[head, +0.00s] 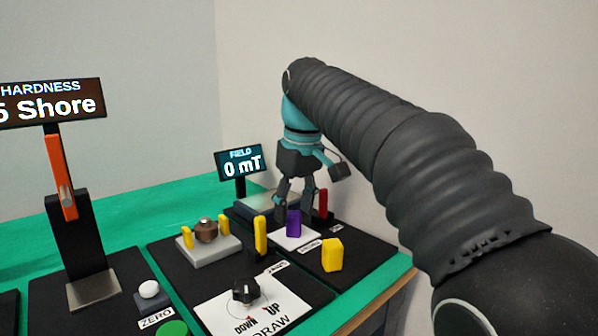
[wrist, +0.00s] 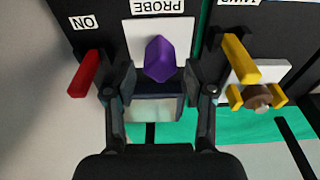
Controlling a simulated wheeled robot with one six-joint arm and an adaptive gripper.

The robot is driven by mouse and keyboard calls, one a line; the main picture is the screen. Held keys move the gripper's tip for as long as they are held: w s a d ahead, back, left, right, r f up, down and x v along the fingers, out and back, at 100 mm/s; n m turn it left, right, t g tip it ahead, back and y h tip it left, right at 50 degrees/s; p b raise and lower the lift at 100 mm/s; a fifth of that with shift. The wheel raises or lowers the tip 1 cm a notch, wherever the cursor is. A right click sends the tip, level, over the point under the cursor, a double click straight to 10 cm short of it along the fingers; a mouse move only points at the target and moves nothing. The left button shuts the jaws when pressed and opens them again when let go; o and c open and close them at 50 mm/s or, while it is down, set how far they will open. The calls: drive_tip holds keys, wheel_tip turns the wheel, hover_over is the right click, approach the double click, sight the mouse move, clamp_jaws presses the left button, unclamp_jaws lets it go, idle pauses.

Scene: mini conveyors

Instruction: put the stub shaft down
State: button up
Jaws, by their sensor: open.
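A brown round piece with a grey metal top (head: 206,229), which looks like the stub shaft, stands between two small yellow jaws on a light grey block. It also shows at the right of the wrist view (wrist: 257,97). My gripper (head: 299,208) is open, pointing down at the field station, to the right of and behind that piece. In the wrist view my gripper's fingers (wrist: 160,76) are spread on either side of a purple faceted piece (wrist: 160,59) by the PROBE label. I see no clear contact with it.
A red lever (wrist: 85,75) and a yellow lever (wrist: 241,58) flank my gripper. The field display (head: 241,161) reads 0 mT. A yellow block (head: 332,255), a black knob (head: 246,291) and an orange-fronted hardness stand (head: 60,177) also stand here. Green table shows behind.

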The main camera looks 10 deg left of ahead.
wheel_tip(320, 180, up, 10)
drive_tip(key=d, duration=0.1)
drive_tip(key=shift+s, duration=0.45)
drive_tip(key=shift+d, duration=0.15)
drive_tip(key=s+d+f+m, duration=0.2)
drive_tip(key=d, duration=0.3)
drive_tip(key=s+d+f+m+t, duration=0.1)
drive_tip(key=s+d+f, duration=0.2)
drive_tip(key=d, duration=0.2)
drive_tip(key=s+d+f+m+t, duration=0.1)
drive_tip(key=s+d+f+m, duration=0.1)
drive_tip(key=d, duration=0.4)
drive_tip(key=shift+s+f+m, duration=0.3)
drive_tip(key=shift+s+f, duration=0.15)
drive_tip(key=shift+f, duration=0.3)
drive_tip(key=s+d+f+m, duration=0.1)
drive_tip(key=s+d+f, duration=0.2)
drive_tip(key=f, duration=0.3)
drive_tip(key=s+d+f+m+t+h, duration=0.1)
drive_tip(key=s+d+f+m, duration=0.1)
drive_tip(key=s+f, duration=0.4)
drive_tip(key=s+d+f+m+t, duration=0.1)
drive_tip(key=s+d+f, duration=0.3)
drive_tip(key=f, duration=0.3)
drive_tip(key=shift+s+d+f+m, duration=0.2)
drive_tip(key=shift+s+d+m, duration=0.1)
drive_tip(key=shift+m, duration=0.1)
